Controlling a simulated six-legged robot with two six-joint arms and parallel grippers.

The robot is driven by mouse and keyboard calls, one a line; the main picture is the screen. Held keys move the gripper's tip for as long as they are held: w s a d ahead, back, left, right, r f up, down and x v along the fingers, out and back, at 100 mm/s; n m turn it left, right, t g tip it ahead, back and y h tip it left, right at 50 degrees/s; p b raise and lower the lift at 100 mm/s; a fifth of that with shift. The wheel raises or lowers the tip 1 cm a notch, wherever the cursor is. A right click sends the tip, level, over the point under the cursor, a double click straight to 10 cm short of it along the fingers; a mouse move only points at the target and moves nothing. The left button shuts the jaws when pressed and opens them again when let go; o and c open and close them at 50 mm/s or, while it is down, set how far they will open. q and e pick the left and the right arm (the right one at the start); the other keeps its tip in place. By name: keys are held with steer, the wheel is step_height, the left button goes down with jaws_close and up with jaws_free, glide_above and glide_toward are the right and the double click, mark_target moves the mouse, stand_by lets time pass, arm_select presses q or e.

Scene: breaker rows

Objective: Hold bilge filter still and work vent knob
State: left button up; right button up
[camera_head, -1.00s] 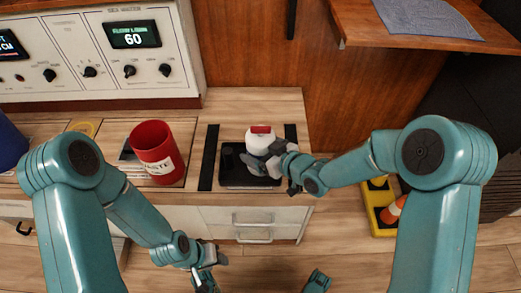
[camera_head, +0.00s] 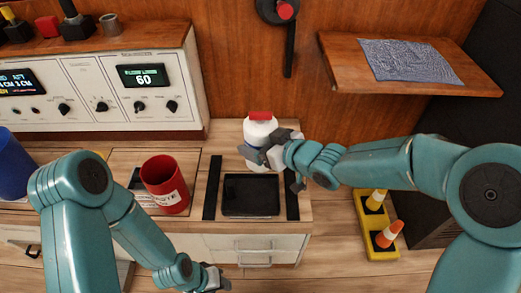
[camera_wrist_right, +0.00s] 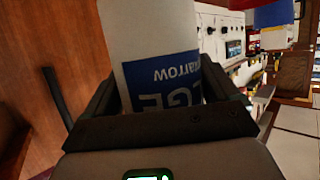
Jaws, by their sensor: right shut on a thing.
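The bilge filter is a white canister (camera_head: 260,132) with a red top piece (camera_head: 260,115), which may be the vent knob. My right gripper (camera_head: 262,152) is shut on its body from the right. In the right wrist view the filter (camera_wrist_right: 140,35) sits between the fingers (camera_wrist_right: 170,95), its blue and white label upside down. In the head view it appears upright, beyond the black pad (camera_head: 250,195); whether it touches the counter is unclear. My left gripper (camera_head: 216,279) is low at the bottom edge, apart from the filter, its jaws too cut off to read.
A red mug (camera_head: 166,186) stands left of the black pad, and a blue container (camera_head: 10,165) is at the far left. A console (camera_head: 100,90) with a display is behind. A wooden shelf (camera_head: 400,70) with a cloth (camera_head: 410,62) juts out at right. A yellow cone holder (camera_head: 372,225) is on the floor.

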steer(key=shift+r, duration=0.95)
arm_select(q)
steer(key=shift+r, duration=0.4)
arm_select(e)
steer(key=shift+f, duration=0.1)
steer(key=shift+f+b, duration=1.15)
steer(key=shift+f, duration=0.3)
arm_select(q)
steer(key=w+a+f+t+b, duration=0.1)
steer(key=w+f+b, duration=0.2)
steer(key=f+b, duration=0.3)
steer(key=w+a+f+t+b, duration=0.1)
steer(key=w+f+b, duration=0.2)
steer(key=f+b, duration=0.4)
steer(key=shift+f+n+y, duration=0.3)
steer(key=shift+f, duration=0.85)
arm_select(e)
steer(key=shift+f, duration=8.3)
arm_select(q)
steer(key=shift+a, duration=0.1)
arm_select(e)
steer(key=shift+f, duration=0.25)
arm_select(q)
steer(key=shift+w, duration=0.1)
steer(key=shift+c, duration=0.3)
